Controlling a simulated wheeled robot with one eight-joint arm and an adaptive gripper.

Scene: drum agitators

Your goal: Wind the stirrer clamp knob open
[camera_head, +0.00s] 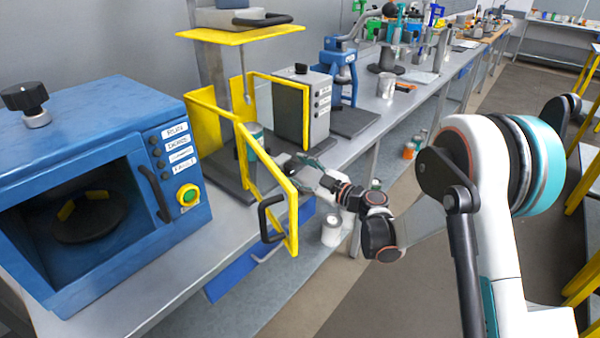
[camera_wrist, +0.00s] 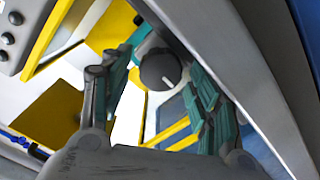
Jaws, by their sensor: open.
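In the wrist view, a dark round knob (camera_wrist: 158,70) with a white line on its face shows between my gripper's fingers; I take it for the clamp knob. A teal part shows behind it. My gripper (camera_wrist: 157,82) is open, with a teal-padded finger on each side of the knob. Clear space shows beside the knob, and I see no contact. In the head view, my gripper (camera_head: 308,166) is over the front of the bench, right of the yellow guard frame (camera_head: 273,165). I cannot make out the knob there. The stirrer's grey stand (camera_head: 213,75) rises behind the frame.
The yellow frame with its black handle stands close to my gripper's left. A blue oven-like box (camera_head: 120,130) with an open front is at the left. A grey control box (camera_head: 315,100) and a blue machine (camera_head: 340,70) stand farther along the bench.

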